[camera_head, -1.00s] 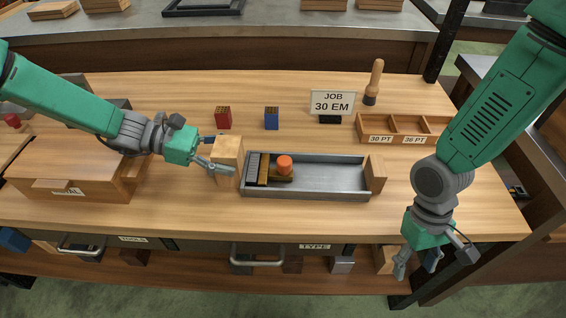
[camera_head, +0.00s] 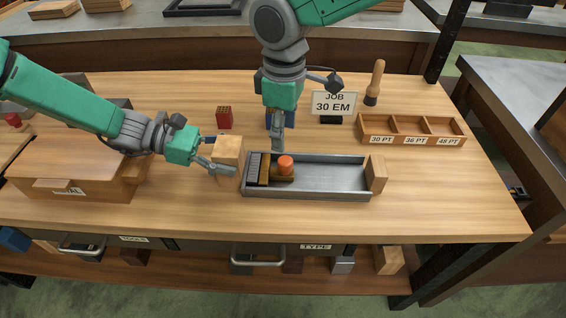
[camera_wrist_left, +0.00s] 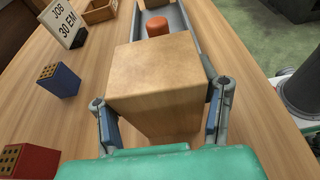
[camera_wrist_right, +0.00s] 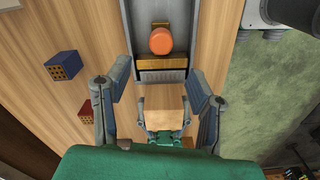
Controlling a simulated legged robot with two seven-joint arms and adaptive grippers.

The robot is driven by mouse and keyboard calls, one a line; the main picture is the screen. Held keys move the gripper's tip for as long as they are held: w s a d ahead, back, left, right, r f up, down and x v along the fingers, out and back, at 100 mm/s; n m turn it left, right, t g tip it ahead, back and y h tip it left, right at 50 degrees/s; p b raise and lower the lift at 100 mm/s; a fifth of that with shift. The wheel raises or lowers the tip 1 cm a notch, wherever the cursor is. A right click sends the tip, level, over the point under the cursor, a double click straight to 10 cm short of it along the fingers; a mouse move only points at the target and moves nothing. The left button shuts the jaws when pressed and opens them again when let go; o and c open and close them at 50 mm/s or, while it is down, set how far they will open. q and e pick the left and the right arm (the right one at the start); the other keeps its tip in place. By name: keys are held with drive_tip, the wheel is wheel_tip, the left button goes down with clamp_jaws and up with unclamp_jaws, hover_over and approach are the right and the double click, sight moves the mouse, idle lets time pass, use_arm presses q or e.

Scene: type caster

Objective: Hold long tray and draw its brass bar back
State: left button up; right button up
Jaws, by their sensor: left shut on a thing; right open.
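The long tray (camera_head: 335,178) is a grey metal channel with a wooden block at each end, lying on the bench. My left gripper (camera_head: 222,168) is shut on the left end block (camera_head: 229,150); the left wrist view shows its fingers on both sides of that block (camera_wrist_left: 158,75). The brass bar (camera_wrist_right: 160,62) lies across the tray near that end, against a dark row of type (camera_wrist_right: 161,76). An orange knob (camera_head: 286,165) stands on the bar. My right gripper (camera_head: 278,148) points down, open and empty, above the tray near the bar; contact cannot be told.
A red block (camera_head: 224,117) and a blue block (camera_head: 270,118), partly hidden by my right gripper, stand behind the tray. A JOB 30 EM sign (camera_head: 333,104), a wooden-handled tool (camera_head: 375,82) and a compartment box (camera_head: 412,129) stand back right. Bench right of the tray is clear.

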sight(284, 160)
wheel_tip(284, 160, down, 10)
drive_tip(key=shift+r, duration=0.1)
idle(0.4)
